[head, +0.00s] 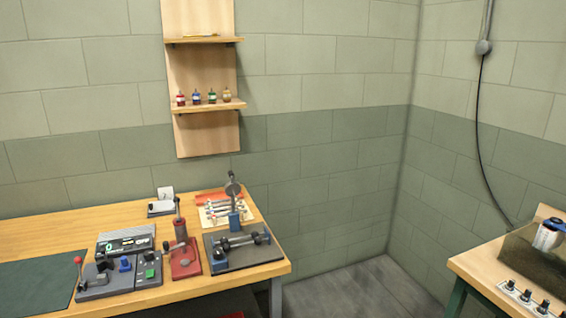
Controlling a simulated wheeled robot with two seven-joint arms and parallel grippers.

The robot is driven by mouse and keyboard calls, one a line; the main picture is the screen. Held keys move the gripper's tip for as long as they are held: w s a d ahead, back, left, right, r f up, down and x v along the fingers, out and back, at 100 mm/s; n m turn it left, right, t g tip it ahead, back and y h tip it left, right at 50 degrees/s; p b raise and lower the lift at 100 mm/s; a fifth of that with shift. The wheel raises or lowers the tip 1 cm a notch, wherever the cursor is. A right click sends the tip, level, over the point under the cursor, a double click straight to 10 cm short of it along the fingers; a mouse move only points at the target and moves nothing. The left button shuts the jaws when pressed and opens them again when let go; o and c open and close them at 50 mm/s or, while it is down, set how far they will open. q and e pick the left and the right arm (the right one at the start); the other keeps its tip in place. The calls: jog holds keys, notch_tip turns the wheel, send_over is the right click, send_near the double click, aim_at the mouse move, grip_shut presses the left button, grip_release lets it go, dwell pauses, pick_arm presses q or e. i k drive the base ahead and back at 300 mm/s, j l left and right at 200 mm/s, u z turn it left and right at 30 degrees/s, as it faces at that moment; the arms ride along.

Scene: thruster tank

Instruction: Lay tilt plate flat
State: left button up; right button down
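I cannot tell for certain which thing is the tilt plate. At the bench's right end, a dark grey plate (262,256) lies on the top and carries a dumbbell-like shaft (243,240). A blue post with a round grey disc (233,189) stands behind that shaft. Neither of my grippers shows in the head view.
The bench also holds a grey control box (126,243), a lever panel (95,283), a red press (186,262) and a dark green mat (35,288). A shelf (208,107) with small bottles hangs above. Bare floor (360,290) separates the bench from a second table (490,277) with a tank (530,255).

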aim_at(167, 205)
jog(key=i+j, duration=0.15)
jog(key=j, duration=0.2)
jog(key=i+j+z, duration=0.1)
jog(key=j, duration=0.3)
jog(key=i+j, duration=0.2)
jog(key=j, duration=0.15)
jog(key=i+j+z, duration=0.1)
jog(key=j, duration=0.3)
jog(key=i, duration=0.05)
